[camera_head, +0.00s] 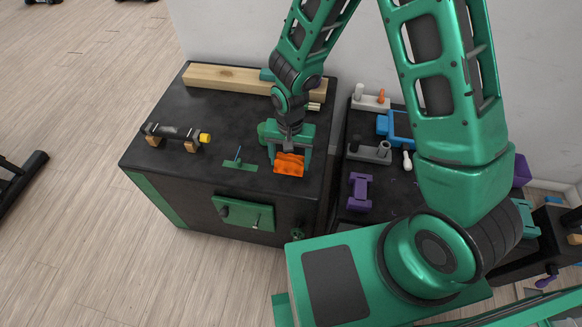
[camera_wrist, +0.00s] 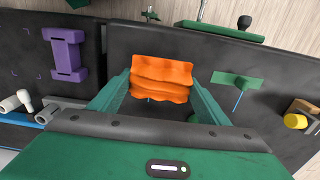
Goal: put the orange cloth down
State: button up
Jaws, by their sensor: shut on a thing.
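The orange cloth (camera_head: 289,164) is a wavy, folded piece at the right front part of the black cabinet top (camera_head: 225,115). My gripper (camera_head: 290,157) points down over it and is shut on it. In the wrist view the cloth (camera_wrist: 162,77) sits between my two green fingers (camera_wrist: 160,88), with its ridges showing. I cannot tell whether the cloth touches the cabinet top or hangs just above it.
A green plate with a blue pin (camera_head: 238,163) lies left of the cloth. A black cylinder on wooden blocks (camera_head: 175,134) stands farther left, and a wooden beam (camera_head: 220,78) lies behind. A purple piece (camera_head: 359,192) lies right, across a gap. Bare top shows between them.

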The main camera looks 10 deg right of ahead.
aim_at(293, 168)
jog(key=shift+s+d+f, duration=0.15)
jog(key=shift+d+f, duration=0.2)
jog(key=shift+d, duration=0.15)
jog(key=shift+f, duration=1.95)
jog(key=shift+f, duration=0.1)
jog(key=o, duration=1.1)
notch_tip(293, 168, up, 12)
jog(key=shift+r, duration=0.1)
